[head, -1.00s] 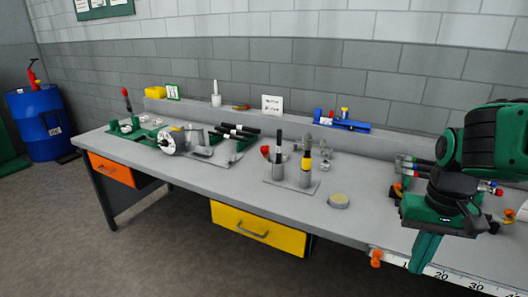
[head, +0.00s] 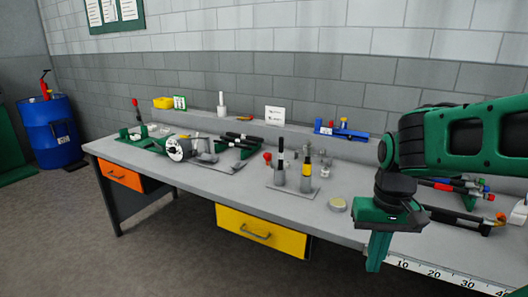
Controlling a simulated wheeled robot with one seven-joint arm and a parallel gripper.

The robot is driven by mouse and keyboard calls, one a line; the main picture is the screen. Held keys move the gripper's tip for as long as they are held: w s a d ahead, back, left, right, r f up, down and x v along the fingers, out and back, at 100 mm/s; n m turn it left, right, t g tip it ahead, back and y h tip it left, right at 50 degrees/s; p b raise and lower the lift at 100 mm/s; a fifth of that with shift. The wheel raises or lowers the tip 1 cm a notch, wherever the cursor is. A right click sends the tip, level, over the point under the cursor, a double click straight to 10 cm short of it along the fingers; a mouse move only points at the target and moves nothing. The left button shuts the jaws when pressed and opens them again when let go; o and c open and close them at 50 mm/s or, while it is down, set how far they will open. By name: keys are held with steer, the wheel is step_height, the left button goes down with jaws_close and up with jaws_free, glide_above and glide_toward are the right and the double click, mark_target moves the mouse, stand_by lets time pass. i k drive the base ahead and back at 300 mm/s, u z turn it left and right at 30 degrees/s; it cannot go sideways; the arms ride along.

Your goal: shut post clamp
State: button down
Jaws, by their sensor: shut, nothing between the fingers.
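My gripper (head: 378,252) points down in front of the bench's front edge at the right, its green fingers shut and empty. It is apart from everything on the bench. Two upright posts stand on a small grey plate (head: 290,188) mid-bench: one with a black top (head: 280,172) and one with a yellow band and black top (head: 306,174). A small red knob (head: 267,157) shows beside them. I cannot tell which of these is the post clamp.
The grey bench (head: 230,185) has a raised back ledge with a blue tool (head: 341,132) on it. Dark-handled tools (head: 452,188) lie behind my arm. The yellow drawer (head: 258,232) projects in front.

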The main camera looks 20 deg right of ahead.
mark_target(266, 156)
steer(key=u, duration=0.05)
steer(key=i, duration=1)
steer(key=z, duration=0.05)
